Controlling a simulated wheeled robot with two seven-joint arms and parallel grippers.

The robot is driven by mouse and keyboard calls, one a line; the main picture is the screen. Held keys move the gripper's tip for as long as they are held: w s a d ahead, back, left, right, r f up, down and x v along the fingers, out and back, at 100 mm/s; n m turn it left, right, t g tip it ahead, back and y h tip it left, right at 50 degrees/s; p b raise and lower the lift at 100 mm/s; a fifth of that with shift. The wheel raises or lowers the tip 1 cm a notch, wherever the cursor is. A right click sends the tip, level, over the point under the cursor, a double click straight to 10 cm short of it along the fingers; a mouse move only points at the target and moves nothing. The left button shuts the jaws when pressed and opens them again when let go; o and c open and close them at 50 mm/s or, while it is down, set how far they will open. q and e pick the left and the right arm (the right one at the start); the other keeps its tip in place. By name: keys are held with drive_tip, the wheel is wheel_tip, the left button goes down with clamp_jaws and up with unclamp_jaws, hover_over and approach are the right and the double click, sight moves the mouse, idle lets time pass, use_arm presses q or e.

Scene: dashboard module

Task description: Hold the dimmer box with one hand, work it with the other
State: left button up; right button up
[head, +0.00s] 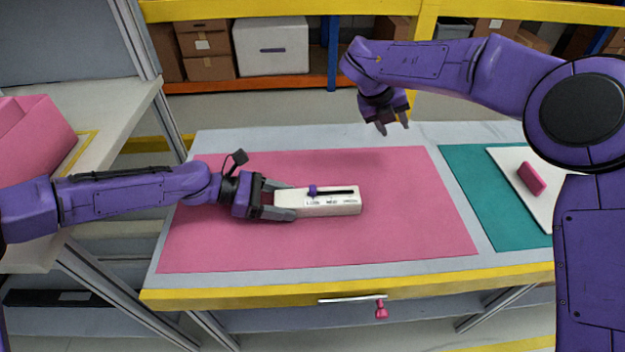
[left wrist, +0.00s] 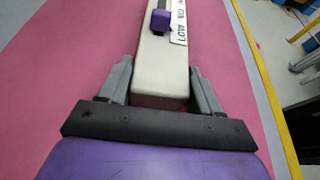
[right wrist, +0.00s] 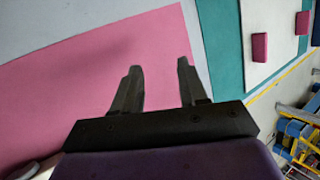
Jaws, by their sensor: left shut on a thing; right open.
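The dimmer box (head: 335,207) is a long white box lying on the pink mat (head: 400,240). It has a dark slot along its top, a purple slider knob (head: 312,190) near the slot's left end, and a label strip with LOW at that end. My left gripper (head: 280,200) is shut on the box's left end; the left wrist view shows the box (left wrist: 160,70) between its fingers, with the knob (left wrist: 161,20) beyond them. My right gripper (head: 393,128) is open and empty, raised above the table's far side, apart from the box. The right wrist view shows its spread fingers (right wrist: 157,88).
A teal mat (head: 465,190) with a white board (head: 515,165) and a pink block (head: 531,179) lies at the right. A pink bin (head: 35,130) stands at left. The mat around the box is clear.

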sight(313, 185)
drive_tip(key=s+a+r+n+g+y, duration=0.1)
drive_tip(key=s+a+r+y, duration=0.3)
drive_tip(key=a, duration=0.6)
drive_tip(key=s+a+r+g+y, duration=0.1)
drive_tip(key=s+a+g+y, duration=0.1)
drive_tip(key=s+a, duration=0.6)
drive_tip(key=f, duration=0.3)
drive_tip(key=w+f, duration=0.1)
drive_tip(key=f, duration=0.3)
drive_tip(key=a+f, duration=0.1)
drive_tip(key=f, duration=0.3)
drive_tip(key=shift+w+f, duration=0.15)
drive_tip(key=shift+f, duration=0.3)
drive_tip(key=shift+c, duration=0.3)
